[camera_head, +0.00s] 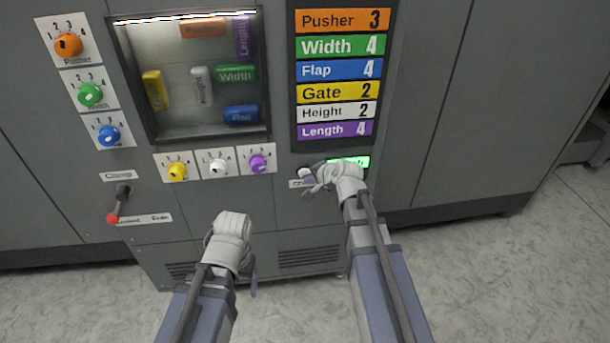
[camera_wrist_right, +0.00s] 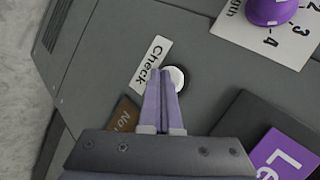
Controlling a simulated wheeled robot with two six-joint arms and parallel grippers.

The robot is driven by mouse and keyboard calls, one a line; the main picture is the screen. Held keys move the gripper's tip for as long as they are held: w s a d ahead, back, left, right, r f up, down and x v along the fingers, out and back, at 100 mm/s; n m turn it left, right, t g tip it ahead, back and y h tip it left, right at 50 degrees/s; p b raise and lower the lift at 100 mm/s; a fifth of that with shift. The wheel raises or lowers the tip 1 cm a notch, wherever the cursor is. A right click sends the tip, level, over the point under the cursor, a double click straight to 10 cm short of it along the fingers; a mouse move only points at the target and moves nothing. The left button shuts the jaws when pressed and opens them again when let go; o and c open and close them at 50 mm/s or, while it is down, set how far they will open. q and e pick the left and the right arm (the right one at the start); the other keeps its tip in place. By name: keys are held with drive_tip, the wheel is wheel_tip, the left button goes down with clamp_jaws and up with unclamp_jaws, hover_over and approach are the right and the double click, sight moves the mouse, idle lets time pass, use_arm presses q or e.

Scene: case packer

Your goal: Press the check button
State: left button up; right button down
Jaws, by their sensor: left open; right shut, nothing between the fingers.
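The check button (camera_wrist_right: 178,78) is a round white button in a dark ring on the grey panel, beside the white "Check" label (camera_wrist_right: 151,64). In the right wrist view my right gripper (camera_wrist_right: 163,76) is shut and empty, its fingertips overlapping the button's left edge. Whether they touch it or hover in front cannot be told. My left gripper (camera_head: 232,250) is open and empty, low in front of the panel.
Purple (camera_head: 257,163), white (camera_head: 218,166) and yellow (camera_head: 177,171) knobs sit left of my right gripper. The clamp lever with a red knob (camera_head: 113,218) is at the left. A lit green sign (camera_head: 361,162) is partly hidden behind my right wrist. A brown "No" sign (camera_wrist_right: 125,114) shows near the fingers.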

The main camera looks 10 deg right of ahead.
drive_tip(key=shift+s, duration=0.55)
drive_tip(key=shift+s, duration=0.1)
drive_tip(key=s, duration=0.4)
drive_tip(key=shift+s+a, duration=0.2)
drive_tip(key=shift+s, duration=0.2)
drive_tip(key=s+a+f+n+g+h, duration=0.1)
drive_tip(key=s+a+f+n+g, duration=0.3)
drive_tip(key=s, duration=0.3)
drive_tip(key=s+a+f+n+g+h, duration=0.1)
drive_tip(key=s+a+n+g+h, duration=0.1)
drive_tip(key=s+a+n, duration=0.35)
drive_tip(key=s+a+f+n+g+h, duration=0.1)
drive_tip(key=s+a+f+n+g, duration=0.2)
drive_tip(key=s+n, duration=0.4)
wheel_tip(320, 180, up, 16)
drive_tip(key=s+p, duration=0.1)
drive_tip(key=p, duration=1.4)
drive_tip(key=shift+d+m+p, duration=0.3)
drive_tip(key=shift+d+m, duration=0.05)
drive_tip(key=shift+m, duration=0.1)
